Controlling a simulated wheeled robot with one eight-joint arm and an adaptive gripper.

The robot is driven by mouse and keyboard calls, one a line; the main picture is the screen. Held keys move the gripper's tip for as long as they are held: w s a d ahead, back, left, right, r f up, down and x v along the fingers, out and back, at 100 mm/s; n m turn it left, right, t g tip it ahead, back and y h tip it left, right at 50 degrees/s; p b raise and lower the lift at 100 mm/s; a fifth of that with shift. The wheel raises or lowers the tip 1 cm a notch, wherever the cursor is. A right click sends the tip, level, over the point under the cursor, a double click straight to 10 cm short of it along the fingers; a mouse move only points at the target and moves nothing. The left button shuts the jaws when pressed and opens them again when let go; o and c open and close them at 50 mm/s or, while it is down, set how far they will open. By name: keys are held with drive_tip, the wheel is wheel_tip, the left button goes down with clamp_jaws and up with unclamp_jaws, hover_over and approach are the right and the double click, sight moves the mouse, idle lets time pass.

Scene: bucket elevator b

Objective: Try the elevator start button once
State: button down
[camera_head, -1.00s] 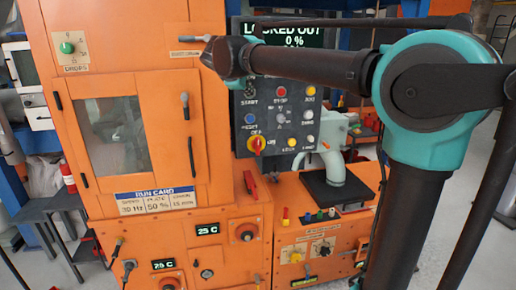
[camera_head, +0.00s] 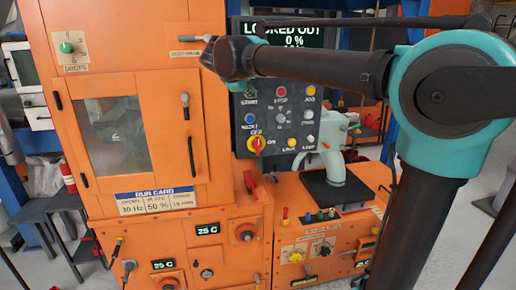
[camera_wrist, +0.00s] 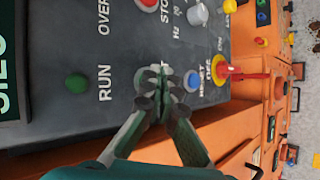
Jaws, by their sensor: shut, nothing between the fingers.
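The dark control panel (camera_head: 275,140) stands right of the orange cabinet. Its display (camera_head: 290,34) reads LOCKED OUT and 0 %. In the wrist view the panel appears turned sideways. My gripper (camera_wrist: 162,84) is shut and empty, its fingertips in front of the panel between the green RUN lamp (camera_wrist: 77,84) and the blue reset button (camera_wrist: 192,81). A pale round part, likely the start button (camera_wrist: 148,74), is mostly hidden behind the fingertips. I cannot tell whether they touch it. In the head view my arm hides the gripper and most of the start button; the START label shows below.
The red stop button (camera_head: 281,91) and yellow jog button (camera_head: 310,90) are close by. A red and yellow off/on switch (camera_head: 257,144) sits lower, also in the wrist view (camera_wrist: 222,70). The orange cabinet door (camera_head: 120,140) is left, and a grey spout (camera_head: 332,160) right.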

drive_tip(key=shift+s+d, duration=0.2)
drive_tip(key=shift+s, duration=0.55)
drive_tip(key=shift+s+d, duration=0.25)
drive_tip(key=shift+s, duration=0.45)
drive_tip(key=shift+s+d, duration=0.2)
drive_tip(key=shift+s, duration=0.55)
drive_tip(key=s+d+f+m+g, duration=0.3)
drive_tip(key=s+d+f+m, duration=0.1)
drive_tip(key=d+f, duration=0.75)
drive_tip(key=s+d+f+m+g, duration=0.2)
drive_tip(key=s+d+f+m, duration=0.2)
drive_tip(key=d+f, duration=0.7)
drive_tip(key=s+d+f+m+g+y, duration=0.1)
drive_tip(key=s+d+f+m+y, duration=0.2)
drive_tip(key=s+f+m, duration=0.4)
drive_tip(key=s+f, duration=0.9)
drive_tip(key=f, duration=0.4)
drive_tip(key=shift+s+m+g+y, duration=0.3)
drive_tip(key=shift+m+g, duration=0.1)
